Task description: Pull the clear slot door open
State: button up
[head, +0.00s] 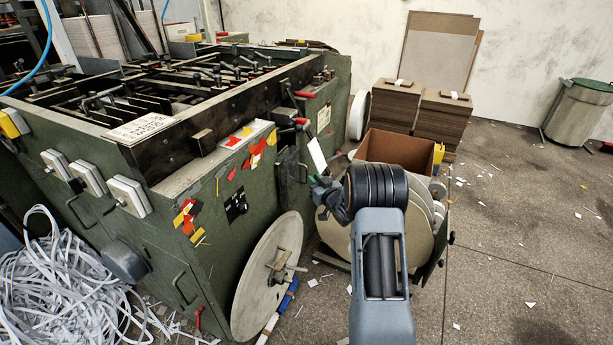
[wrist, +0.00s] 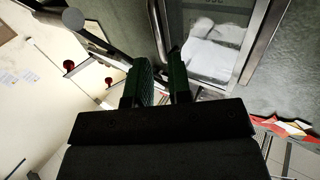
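The clear slot door (wrist: 212,48) shows in the wrist view as a see-through pane in a metal frame, with crumpled white material behind it. A thin metal bar handle (wrist: 156,25) runs down along its left side. My gripper (wrist: 160,62) has two green-padded fingers apart, with a gap between them. The lower end of the bar lies in line with this gap; I cannot tell whether either finger touches it. The door looks shut. In the head view my gripper (head: 328,192) is beside the green machine's (head: 215,195) right end, partly hidden by my wrist.
Red-knobbed levers (wrist: 70,65) stick out left of the fingers in the wrist view. A large round disc (head: 268,275) is on the machine's front. A brown cardboard box (head: 400,150) and board stacks (head: 440,120) stand behind my arm. The floor at right is mostly free, with paper scraps.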

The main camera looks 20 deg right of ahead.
aim_at(307, 173)
jog(key=shift+w+a+b, duration=0.2)
jog(key=shift+w+a, duration=0.05)
jog(key=shift+w, duration=1.1)
jog(key=shift+w+a+b, duration=0.15)
jog(key=shift+w+a, duration=0.05)
jog(key=shift+w, duration=1.15)
jog(key=shift+c, duration=0.2)
grip_shut()
